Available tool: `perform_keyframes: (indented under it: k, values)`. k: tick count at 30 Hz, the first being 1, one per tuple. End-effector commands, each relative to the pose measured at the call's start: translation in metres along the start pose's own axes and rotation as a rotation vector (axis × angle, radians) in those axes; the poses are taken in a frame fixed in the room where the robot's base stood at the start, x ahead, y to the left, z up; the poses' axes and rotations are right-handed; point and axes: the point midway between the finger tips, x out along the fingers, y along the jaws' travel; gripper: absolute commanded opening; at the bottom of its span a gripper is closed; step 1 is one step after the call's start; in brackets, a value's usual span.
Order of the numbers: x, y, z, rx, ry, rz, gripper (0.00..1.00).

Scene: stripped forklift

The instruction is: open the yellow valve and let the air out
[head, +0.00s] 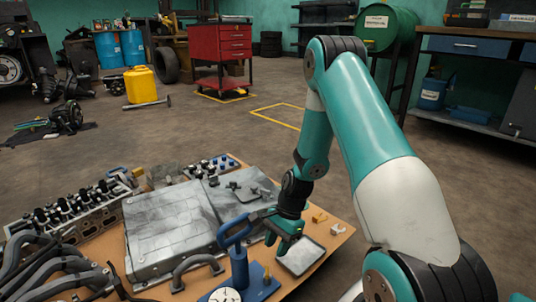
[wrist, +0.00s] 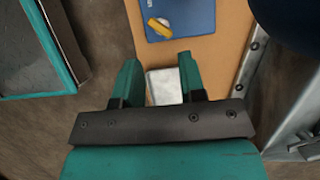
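The yellow valve (wrist: 160,27) shows in the wrist view as a yellow handle with a pale round part beside it, on a blue plate (wrist: 190,22). The plate lies ahead of my gripper (wrist: 161,72), with a gap between them. In the head view, the blue base (head: 258,288) stands at the front of the bench, and a small yellow part (head: 267,273) shows on it. My gripper (head: 284,240) is above the bench, behind and right of that base. Its fingers are apart, with nothing held between them. A white-and-grey patch shows below, between the fingers.
A blue lever handle (head: 236,231) rises close to my gripper. A white gauge (head: 225,295) is at the bottom edge. A large grey cover (head: 170,228) fills the middle.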

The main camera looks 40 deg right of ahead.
Motion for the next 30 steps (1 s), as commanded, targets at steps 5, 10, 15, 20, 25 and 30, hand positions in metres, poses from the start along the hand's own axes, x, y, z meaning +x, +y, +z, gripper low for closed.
perform_keyframes:
  k: [5,10,15,20,25,30]
  values:
    - [-0.045,-0.001,0.002,0.001,0.002,-0.003,0.37]
    - [-0.081,-0.001,0.002,0.0,0.002,-0.003,0.37]
    - [-0.113,-0.002,0.01,-0.025,0.003,0.0,0.37]
    - [-0.138,-0.006,0.033,-0.105,0.008,0.001,0.37]
    - [-0.164,-0.009,0.057,-0.188,0.013,0.003,0.37]
    - [-0.188,-0.012,0.082,-0.271,0.017,0.004,0.37]
